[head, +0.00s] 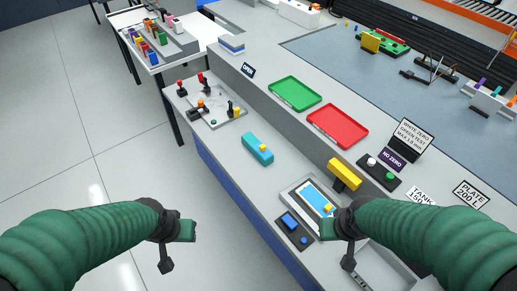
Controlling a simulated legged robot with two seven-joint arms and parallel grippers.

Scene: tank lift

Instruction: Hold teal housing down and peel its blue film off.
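A teal block-shaped housing (252,144) lies on the grey bench, left of the middle, with a small yellow piece on its top. A blue panel (309,195) with a yellow tab sits in a pale frame farther right; I cannot tell whether it is a film. My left gripper (176,245) hangs over the floor, left of the bench and apart from the housing. My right gripper (338,246) is above the bench's near part, close to the framed panel and partly covering it. Neither gripper visibly holds anything. Their finger openings are too small to judge.
A green tray (295,94) and a red tray (338,126) lie behind the housing. A yellow block on a stand (344,174) and a dark box with blue buttons (291,223) flank the framed panel. Levers (203,85) stand at the bench's far left end.

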